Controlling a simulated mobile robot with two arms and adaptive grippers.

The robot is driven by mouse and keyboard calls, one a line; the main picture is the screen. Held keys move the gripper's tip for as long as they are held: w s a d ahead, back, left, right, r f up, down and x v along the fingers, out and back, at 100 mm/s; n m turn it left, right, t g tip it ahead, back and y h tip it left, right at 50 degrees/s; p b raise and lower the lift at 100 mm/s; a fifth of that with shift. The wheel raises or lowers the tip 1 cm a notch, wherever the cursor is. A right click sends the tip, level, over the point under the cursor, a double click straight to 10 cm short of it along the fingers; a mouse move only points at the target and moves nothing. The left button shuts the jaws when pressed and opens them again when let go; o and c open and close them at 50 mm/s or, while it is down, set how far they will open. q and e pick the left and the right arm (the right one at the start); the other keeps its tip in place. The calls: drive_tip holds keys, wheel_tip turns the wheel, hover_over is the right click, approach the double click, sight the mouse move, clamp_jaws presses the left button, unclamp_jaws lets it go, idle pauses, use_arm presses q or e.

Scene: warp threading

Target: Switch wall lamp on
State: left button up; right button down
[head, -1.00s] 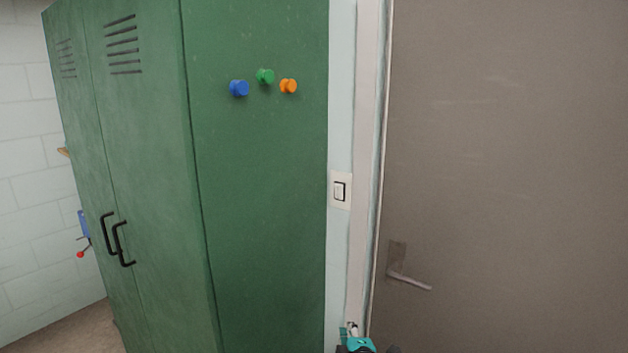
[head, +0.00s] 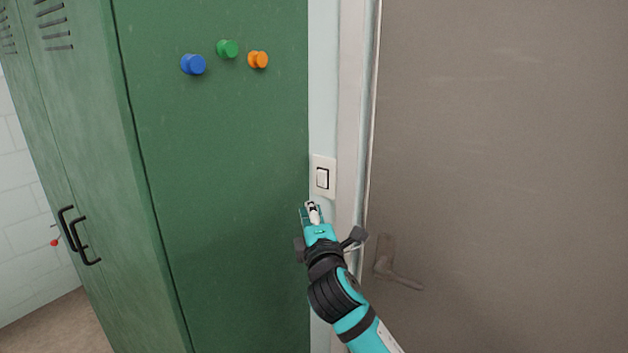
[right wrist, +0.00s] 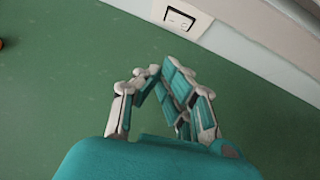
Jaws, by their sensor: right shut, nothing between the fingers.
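The light switch (head: 322,178) is a white plate with a dark-framed rocker, on the narrow pale wall strip between the locker and the door frame. It also shows at the top of the right wrist view (right wrist: 181,18). My right gripper (head: 311,206) is teal and black, shut and empty. Its fingertips point up and sit just below the switch in the head view, apart from it as far as I can tell. In the right wrist view the fingers (right wrist: 164,75) are closed together below the plate. The lamp is not in view. My left gripper is not in view.
A green metal locker (head: 220,180) fills the left, with blue (head: 193,64), green (head: 228,48) and orange (head: 258,59) knobs on its side. A grey-brown door (head: 500,150) with a lever handle (head: 398,275) is on the right, beside a pale frame (head: 350,120).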

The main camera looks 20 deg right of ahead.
drive_tip(key=p, duration=0.2)
approach(322, 179)
drive_tip(key=w+a+r, duration=0.2)
drive_tip(key=w+a, duration=0.2)
drive_tip(key=a, duration=0.1)
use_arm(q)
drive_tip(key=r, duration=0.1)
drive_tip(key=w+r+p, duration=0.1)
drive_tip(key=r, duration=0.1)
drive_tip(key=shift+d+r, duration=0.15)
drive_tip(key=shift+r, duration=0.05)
use_arm(e)
drive_tip(key=w+d, duration=0.3)
drive_tip(key=shift+w+d+r, duration=0.1)
drive_tip(key=shift+w+d, duration=0.05)
drive_tip(key=shift+d, duration=0.1)
drive_tip(key=p, duration=0.1)
drive_tip(key=r+p, duration=0.1)
drive_tip(key=shift+w+d+g+p, duration=0.15)
drive_tip(key=shift+d+g+p, duration=0.05)
drive_tip(key=shift+g+p, duration=0.1)
drive_tip(key=shift+f+m, duration=0.3)
drive_tip(key=shift+f, duration=0.1)
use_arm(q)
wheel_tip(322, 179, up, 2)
